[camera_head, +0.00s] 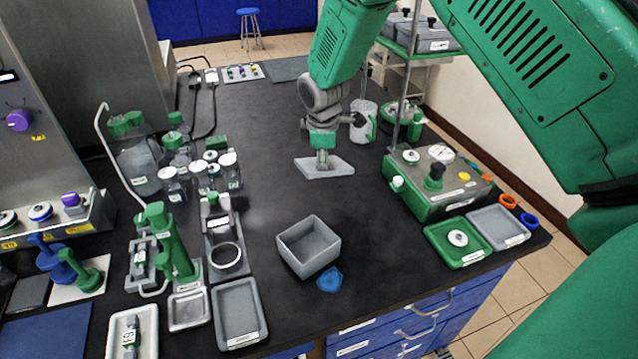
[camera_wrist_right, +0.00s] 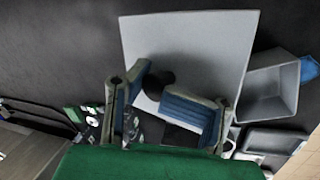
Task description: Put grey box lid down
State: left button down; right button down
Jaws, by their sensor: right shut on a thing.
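The grey box lid (camera_head: 338,167) is a flat light grey plate with a small dark knob, seen in the head view at the middle of the black bench. My right gripper (camera_head: 322,160) is above it and shut on its knob. In the right wrist view the lid (camera_wrist_right: 205,40) spreads out beyond the fingers of the gripper (camera_wrist_right: 160,85). I cannot tell whether the lid touches the bench. The open grey box (camera_head: 309,247) stands nearer, towards the front edge, and shows at the right of the wrist view (camera_wrist_right: 268,95). My left gripper is not in view.
A blue item (camera_head: 329,279) lies beside the box. Glass bottles (camera_head: 140,160) and a green stand (camera_head: 168,240) are at the left. A green control unit (camera_head: 437,182) and a green tray (camera_head: 457,242) are at the right. The bench around the lid is clear.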

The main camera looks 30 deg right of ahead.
jog(key=shift+f, duration=0.2)
notch_tip(320, 180, down, 10)
jog(key=shift+r+p, duration=0.25)
jog(key=shift+p, duration=0.5)
jog(key=shift+w+f, duration=0.15)
jog(key=shift+f+b, duration=0.35)
jog(key=shift+f, duration=0.1)
jog(key=c, duration=0.9)
grip_release()
jog(key=shift+r, duration=0.1)
